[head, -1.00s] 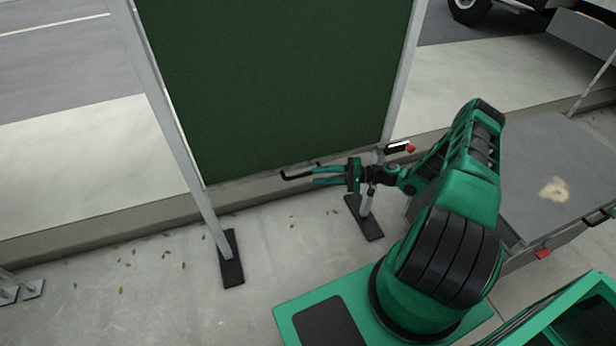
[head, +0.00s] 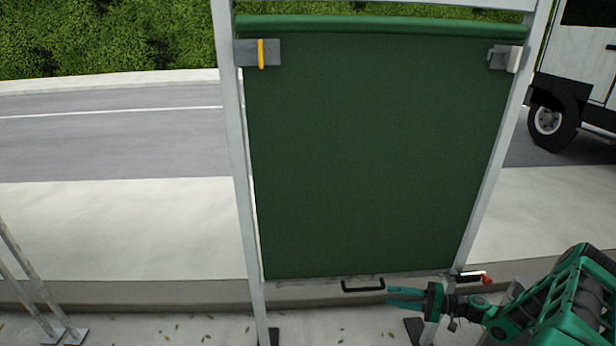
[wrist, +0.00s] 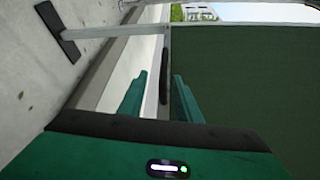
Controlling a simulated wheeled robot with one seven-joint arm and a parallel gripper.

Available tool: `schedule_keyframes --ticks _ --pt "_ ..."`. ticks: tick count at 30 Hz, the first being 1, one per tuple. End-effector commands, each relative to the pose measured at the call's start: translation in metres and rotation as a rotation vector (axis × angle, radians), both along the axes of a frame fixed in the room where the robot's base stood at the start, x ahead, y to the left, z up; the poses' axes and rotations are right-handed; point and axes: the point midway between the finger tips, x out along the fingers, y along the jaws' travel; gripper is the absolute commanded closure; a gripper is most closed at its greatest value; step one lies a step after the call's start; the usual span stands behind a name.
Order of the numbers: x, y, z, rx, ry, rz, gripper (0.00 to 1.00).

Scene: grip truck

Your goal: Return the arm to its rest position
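My gripper (head: 390,297) is at the lower right of the head view, pointing left along the bottom of a green panel (head: 375,150). Its two green fingers are apart with nothing held between them. A black handle (head: 362,287) hangs at the panel's bottom edge, just left of the fingertips. In the wrist view my gripper (wrist: 160,85) shows a clear gap between its fingers. The dark handle (wrist: 164,75) appears upright in that gap, beyond the fingertips, and I see no grip on it. My green arm reaches in from the lower right.
A metal frame post (head: 243,170) stands left of the panel, with a yellow-marked bracket (head: 261,53) near its top. A red-tipped lever (head: 486,280) is close above my arm. A truck (head: 575,80) stands at the right. Open pavement (head: 110,225) lies left.

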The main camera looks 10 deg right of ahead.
Motion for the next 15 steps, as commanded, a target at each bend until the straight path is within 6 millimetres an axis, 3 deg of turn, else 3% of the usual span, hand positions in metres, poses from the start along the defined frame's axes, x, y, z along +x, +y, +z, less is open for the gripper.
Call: schedule_keyframes --ticks 5,15 --pt "-0.002 0.001 0.013 -0.079 0.035 0.065 0.69" --pt "-0.019 -0.004 0.058 -0.349 0.165 0.248 0.69"
